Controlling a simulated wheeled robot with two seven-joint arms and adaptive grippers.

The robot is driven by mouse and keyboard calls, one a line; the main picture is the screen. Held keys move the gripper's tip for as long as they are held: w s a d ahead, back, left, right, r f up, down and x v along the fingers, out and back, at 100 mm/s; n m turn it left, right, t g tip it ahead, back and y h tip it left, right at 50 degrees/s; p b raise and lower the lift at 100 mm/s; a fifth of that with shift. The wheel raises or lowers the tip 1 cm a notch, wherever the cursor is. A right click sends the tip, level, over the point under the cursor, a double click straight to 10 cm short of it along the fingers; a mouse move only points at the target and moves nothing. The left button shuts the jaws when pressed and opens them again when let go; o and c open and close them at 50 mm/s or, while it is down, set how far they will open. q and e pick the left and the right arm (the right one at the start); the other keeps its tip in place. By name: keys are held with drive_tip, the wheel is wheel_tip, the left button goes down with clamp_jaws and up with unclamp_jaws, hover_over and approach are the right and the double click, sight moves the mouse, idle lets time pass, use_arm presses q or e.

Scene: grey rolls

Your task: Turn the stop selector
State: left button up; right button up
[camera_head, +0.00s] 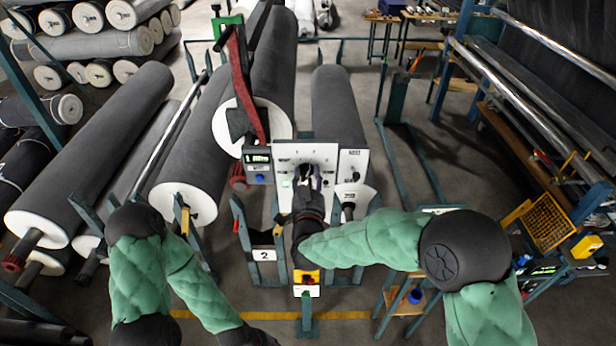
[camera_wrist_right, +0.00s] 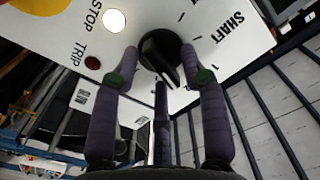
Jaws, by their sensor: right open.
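The white control panel (camera_head: 290,152) stands at the centre of the head view, in front of the grey rolls. In the right wrist view, a black rotary knob (camera_wrist_right: 158,50) sits on the panel (camera_wrist_right: 190,22) beside the words SHAFT and STOP. My right gripper (camera_head: 307,173) is at the panel and largely covers the knob in the head view. In the right wrist view the gripper (camera_wrist_right: 160,58) is open, with one fingertip on each side of the knob. Whether the fingertips touch it I cannot tell. My left arm is at the lower left; its gripper is out of view.
A white lamp (camera_wrist_right: 114,20) and a dark red lamp (camera_wrist_right: 92,63) are on the panel. A smaller panel (camera_head: 352,165) adjoins on the right, a small display box (camera_head: 258,158) on the left. Large grey rolls (camera_head: 95,150) fill the left; a rack (camera_head: 545,130) stands right.

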clamp_jaws()
drive_tip(key=shift+f+m+b, duration=0.2)
drive_tip(key=shift+m+b, duration=2.5)
drive_tip(key=shift+b, duration=1.5)
drive_tip(key=shift+f+m+b, duration=0.15)
drive_tip(key=shift+m+b, duration=2.55)
drive_tip(key=shift+b, duration=1.55)
drive_tip(key=shift+f+m+b, duration=0.2)
drive_tip(key=shift+m+b, duration=2.5)
drive_tip(key=shift+b, duration=1.5)
drive_tip(key=shift+a, duration=0.1)
